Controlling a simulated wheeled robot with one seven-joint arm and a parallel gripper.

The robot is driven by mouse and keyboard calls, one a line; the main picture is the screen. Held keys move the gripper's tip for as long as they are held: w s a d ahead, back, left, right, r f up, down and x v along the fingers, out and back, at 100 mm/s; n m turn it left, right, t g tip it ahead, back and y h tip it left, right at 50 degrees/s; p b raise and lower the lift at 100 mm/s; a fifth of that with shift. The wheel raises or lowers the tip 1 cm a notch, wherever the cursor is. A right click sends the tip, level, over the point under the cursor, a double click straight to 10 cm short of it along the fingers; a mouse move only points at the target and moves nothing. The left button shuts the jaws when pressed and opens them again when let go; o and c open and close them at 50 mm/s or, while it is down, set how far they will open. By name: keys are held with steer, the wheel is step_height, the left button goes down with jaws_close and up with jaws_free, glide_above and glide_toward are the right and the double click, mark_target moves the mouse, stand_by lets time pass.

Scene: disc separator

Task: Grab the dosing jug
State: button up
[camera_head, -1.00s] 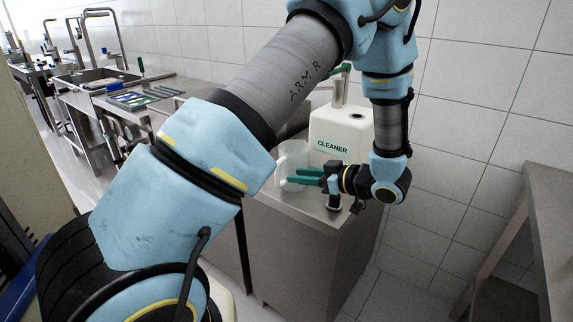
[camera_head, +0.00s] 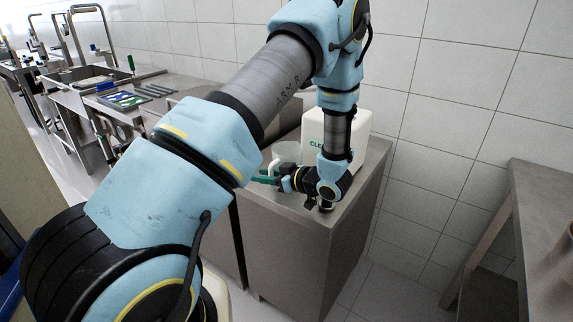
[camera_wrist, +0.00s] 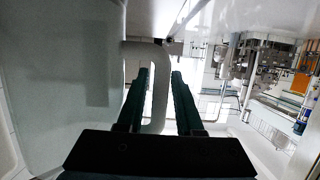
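The dosing jug (camera_head: 287,151) is a translucent, whitish vessel standing on the metal counter, partly hidden behind my arm. Its pale handle (camera_head: 272,166) faces left in the head view. In the wrist view the jug's body (camera_wrist: 60,85) fills the left side, and its looped handle (camera_wrist: 159,88) runs down between my fingers. My gripper (camera_head: 262,178) is at the handle with its green fingers apart. In the wrist view my gripper (camera_wrist: 159,76) is open, with one finger on each side of the handle's outer bar. Contact with the handle cannot be told.
A white cleaner canister (camera_head: 352,132) stands on the counter (camera_head: 300,235) close behind the jug and my wrist. A tiled wall is behind it. Another metal table (camera_head: 540,200) stands at the right. Sinks and a tray (camera_head: 124,100) are at the far left.

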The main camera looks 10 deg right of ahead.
steer(key=shift+c, duration=0.2)
jaws_close()
stand_by(0.4)
